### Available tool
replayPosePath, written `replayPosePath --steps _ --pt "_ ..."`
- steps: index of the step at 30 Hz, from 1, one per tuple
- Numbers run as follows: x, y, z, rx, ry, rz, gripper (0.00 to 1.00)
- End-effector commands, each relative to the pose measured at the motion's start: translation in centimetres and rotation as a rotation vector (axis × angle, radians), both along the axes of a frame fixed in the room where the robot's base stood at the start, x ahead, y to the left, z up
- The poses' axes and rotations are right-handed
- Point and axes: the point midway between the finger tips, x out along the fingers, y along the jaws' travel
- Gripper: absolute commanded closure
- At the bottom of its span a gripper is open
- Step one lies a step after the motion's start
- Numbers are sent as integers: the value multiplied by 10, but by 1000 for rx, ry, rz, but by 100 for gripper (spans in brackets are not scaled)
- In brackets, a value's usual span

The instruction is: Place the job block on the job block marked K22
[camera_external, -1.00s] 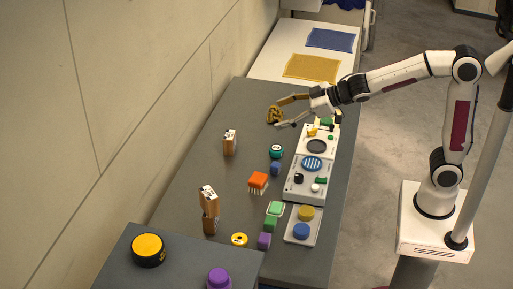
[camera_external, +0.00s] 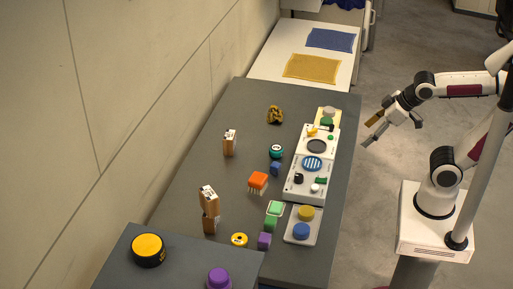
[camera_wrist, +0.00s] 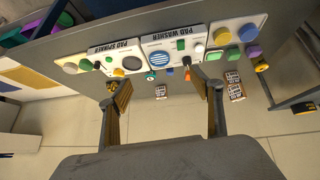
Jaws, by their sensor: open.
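A wooden job block (camera_external: 230,142) with a white label stands upright alone left of the table's middle. Nearer the front, one labelled wooden job block (camera_external: 208,193) sits on another (camera_external: 209,224); the pair leans slightly in view. In the wrist view, the lone block (camera_wrist: 161,91) shows between my fingers but far off, and the pair (camera_wrist: 235,87) shows to the right. The label text is too small to read, so I cannot tell which is K22. My gripper (camera_external: 372,131) is open and empty, in the air right of the table, clear of all blocks.
Pad-spinner and pad-washer panels (camera_external: 325,136) line the table's right edge. A wall (camera_external: 110,110) borders the left. The far-left tabletop is clear.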

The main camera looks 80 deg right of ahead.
Motion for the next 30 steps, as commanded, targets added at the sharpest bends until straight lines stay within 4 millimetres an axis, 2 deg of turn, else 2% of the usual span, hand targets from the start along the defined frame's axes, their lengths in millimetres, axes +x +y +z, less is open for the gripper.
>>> replayPosePath --steps 1,3,9,13,30 --pt "-14 3 -4 15 19 2 35" --pt "-31 8 -10 35 48 8 35" --pt "-60 19 -22 72 100 25 35" --pt "-66 21 -24 78 110 29 35" --pt "-65 21 -24 78 109 29 35"
